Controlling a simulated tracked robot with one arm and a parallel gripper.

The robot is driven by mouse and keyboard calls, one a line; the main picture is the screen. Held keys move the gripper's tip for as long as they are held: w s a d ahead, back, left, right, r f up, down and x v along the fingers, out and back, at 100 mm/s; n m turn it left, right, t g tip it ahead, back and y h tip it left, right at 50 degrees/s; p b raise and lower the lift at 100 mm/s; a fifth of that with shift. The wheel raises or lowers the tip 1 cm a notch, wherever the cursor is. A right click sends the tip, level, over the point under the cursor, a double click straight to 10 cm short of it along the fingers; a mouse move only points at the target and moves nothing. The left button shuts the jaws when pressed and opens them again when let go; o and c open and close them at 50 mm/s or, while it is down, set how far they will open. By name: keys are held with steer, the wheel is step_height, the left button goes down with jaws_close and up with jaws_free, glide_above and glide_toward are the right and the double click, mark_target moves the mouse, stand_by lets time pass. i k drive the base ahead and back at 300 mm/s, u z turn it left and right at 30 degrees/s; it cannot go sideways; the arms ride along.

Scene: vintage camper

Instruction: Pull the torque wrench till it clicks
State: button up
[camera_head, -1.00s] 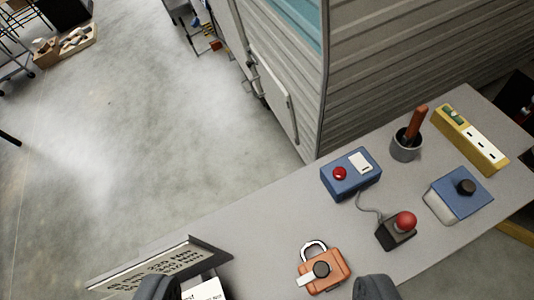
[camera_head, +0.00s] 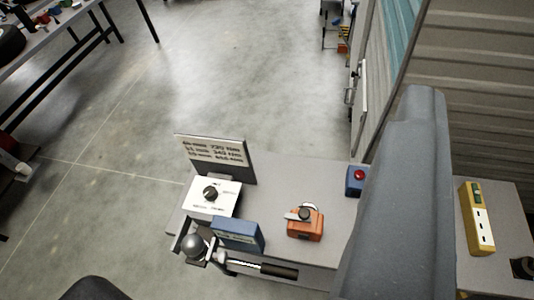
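The torque wrench (camera_head: 264,268) lies near the bottom centre, with a silver shaft and a dark handle pointing right. Its left end is at a metal fixture with a round grey knob (camera_head: 193,245). A blue block (camera_head: 238,234) stands just behind the wrench. A white dial panel (camera_head: 211,194) and an upright sign with torque values in Nm (camera_head: 216,155) are behind that. My gripper (camera_head: 260,190) shows as a large grey part at right and a dark rounded part at lower left, wide apart. Nothing is seen held between them, and the wrench appears clear of both.
The grey bench (camera_head: 330,190) carries an orange padlock-like box (camera_head: 305,222), a blue box with a red button (camera_head: 355,180) and a yellow power strip (camera_head: 477,218). The camper wall (camera_head: 480,110) stands behind. Open concrete floor lies left. My grey part hides some of the bench.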

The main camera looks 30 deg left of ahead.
mark_target(268, 269)
steer(key=z, duration=0.05)
steer(key=k, duration=1.15)
steer(key=u, duration=0.6)
steer(key=i, duration=0.8)
steer(key=z, duration=0.1)
